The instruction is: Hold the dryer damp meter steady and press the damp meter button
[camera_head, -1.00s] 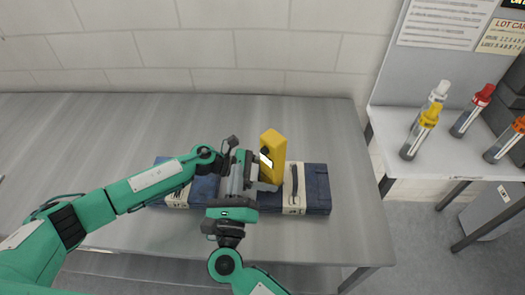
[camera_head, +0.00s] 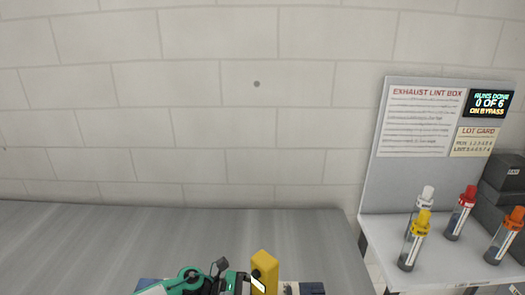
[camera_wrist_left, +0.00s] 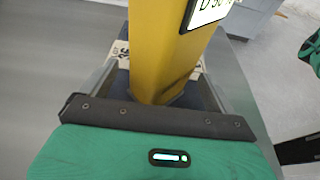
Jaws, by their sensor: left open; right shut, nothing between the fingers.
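The yellow damp meter (camera_head: 264,270) stands upright at the bottom of the head view, its lower part out of frame. In the left wrist view its yellow body (camera_wrist_left: 165,50) rises between the fingers of my left gripper (camera_wrist_left: 157,85). These fingers are open, one on each side of it; I cannot tell whether they touch it. A white display (camera_wrist_left: 207,10) with dark characters is cut off at the top. I cannot make out the button.
Dark blue folded cloth (camera_head: 312,288) with pale bands lies under the meter on the grey table (camera_head: 90,245). A side shelf (camera_head: 450,262) at the right holds several capped bottles and dark boxes. The table's left and back are clear.

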